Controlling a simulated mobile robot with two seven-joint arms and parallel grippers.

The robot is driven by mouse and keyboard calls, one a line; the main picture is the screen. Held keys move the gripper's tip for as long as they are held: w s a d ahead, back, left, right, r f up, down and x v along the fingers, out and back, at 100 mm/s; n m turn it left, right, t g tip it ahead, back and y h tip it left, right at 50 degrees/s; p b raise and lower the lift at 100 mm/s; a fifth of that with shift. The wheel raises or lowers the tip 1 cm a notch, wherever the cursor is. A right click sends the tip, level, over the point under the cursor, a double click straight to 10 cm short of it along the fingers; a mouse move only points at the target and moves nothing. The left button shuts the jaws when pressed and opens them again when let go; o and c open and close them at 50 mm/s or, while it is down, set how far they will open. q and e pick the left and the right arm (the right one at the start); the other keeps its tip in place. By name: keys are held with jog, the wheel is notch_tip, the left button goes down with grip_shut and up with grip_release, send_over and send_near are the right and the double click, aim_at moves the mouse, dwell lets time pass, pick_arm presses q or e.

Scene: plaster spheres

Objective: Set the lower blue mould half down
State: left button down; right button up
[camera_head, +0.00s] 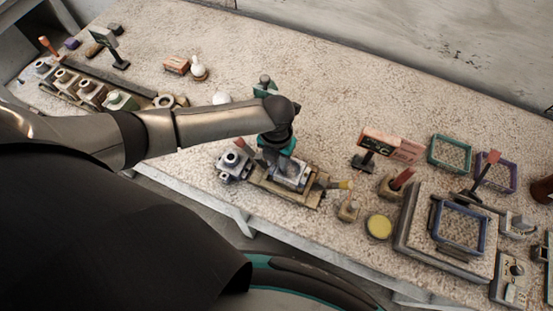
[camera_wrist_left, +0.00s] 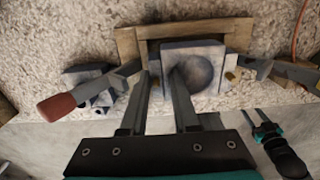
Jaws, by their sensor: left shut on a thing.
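The blue-grey mould half (camera_wrist_left: 207,48) shows in the left wrist view as a square block with a round hollow facing up. It lies within the outline of a wooden cradle (camera_wrist_left: 127,45); whether it touches the cradle bottom I cannot tell. My left gripper (camera_wrist_left: 160,76) is shut on the near left part of the block. In the head view the gripper (camera_head: 275,160) points down at the block (camera_head: 292,174), over the cradle (camera_head: 262,182), and hides part of it. My right gripper (camera_wrist_left: 261,120) shows small in the left wrist view, away from the block; its jaw opening is unclear.
A red-handled clamp (camera_wrist_left: 58,107) is left of the cradle, beside a grey block (camera_wrist_left: 88,74). In the head view a yellow disc (camera_head: 379,227) and a slab with a blue frame (camera_head: 460,226) are to the right. The table's middle behind the cradle is mostly clear.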

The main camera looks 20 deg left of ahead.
pick_arm(q)
jog(key=shift+f+b, duration=1.05)
jog(key=shift+f, duration=0.25)
jog(key=c, duration=0.6)
grip_release()
jog(key=shift+a, duration=0.1)
jog(key=shift+r+p, duration=2.05)
jog(key=shift+p, duration=0.1)
